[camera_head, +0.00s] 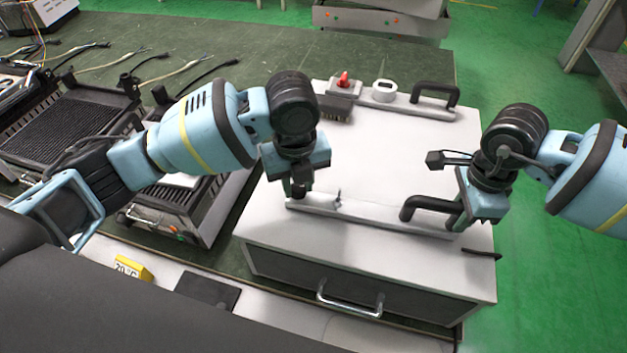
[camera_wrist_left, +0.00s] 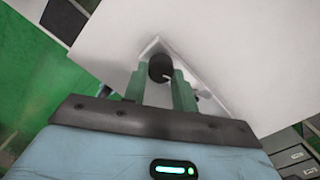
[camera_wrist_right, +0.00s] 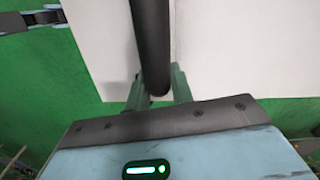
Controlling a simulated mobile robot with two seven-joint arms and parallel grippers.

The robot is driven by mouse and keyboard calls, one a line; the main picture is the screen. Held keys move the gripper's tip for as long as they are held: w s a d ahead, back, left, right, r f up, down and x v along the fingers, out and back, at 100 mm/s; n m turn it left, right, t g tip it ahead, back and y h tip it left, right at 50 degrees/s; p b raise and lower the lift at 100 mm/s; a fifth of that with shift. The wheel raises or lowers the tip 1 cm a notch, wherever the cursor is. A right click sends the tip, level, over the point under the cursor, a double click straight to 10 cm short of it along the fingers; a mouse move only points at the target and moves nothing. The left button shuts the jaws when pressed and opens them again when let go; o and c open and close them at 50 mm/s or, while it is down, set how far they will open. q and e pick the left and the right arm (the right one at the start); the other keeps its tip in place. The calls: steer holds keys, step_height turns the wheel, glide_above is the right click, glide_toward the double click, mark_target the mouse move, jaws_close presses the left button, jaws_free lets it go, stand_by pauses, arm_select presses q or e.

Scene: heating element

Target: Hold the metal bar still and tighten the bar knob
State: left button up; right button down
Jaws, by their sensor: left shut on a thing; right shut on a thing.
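The light grey metal bar (camera_head: 370,212) lies along the near edge of the white box top. A black arched handle (camera_head: 424,203) stands at its right end, and a small metal stud rises near its middle-left. The black round bar knob (camera_wrist_left: 160,67) is at the bar's left end, mostly hidden by my gripper in the head view. My left gripper (camera_head: 299,188) points down and is shut on the knob, with a finger on either side. My right gripper (camera_head: 462,222) is shut on the handle, which runs between its fingers in the right wrist view (camera_wrist_right: 152,45).
A second bar with a black handle (camera_head: 436,92), a white dial (camera_head: 384,90) and a red-switch block (camera_head: 341,92) lie along the box's far edge. A drawer handle (camera_head: 350,300) sticks out in front. Black grilles and cables crowd the table at left.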

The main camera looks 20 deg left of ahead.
mark_target(297, 190)
arm_select(q)
steer(key=shift+a+m, duration=0.3)
steer(key=shift+m, duration=0.7)
arm_select(e)
steer(key=shift+d, duration=0.3)
steer(key=shift+f, duration=0.1)
arm_select(q)
steer(key=o, duration=0.9)
steer(key=shift+o, duration=0.4)
steer(key=shift+d, duration=0.15)
arm_select(e)
steer(key=shift+a, duration=0.1)
arm_select(q)
steer(key=shift+r, duration=0.1)
step_height(297, 190, up, 12)
steer(key=shift+s, duration=0.25)
arm_select(e)
steer(key=shift+a, duration=0.2)
arm_select(q)
steer(key=shift+d, duration=0.1)
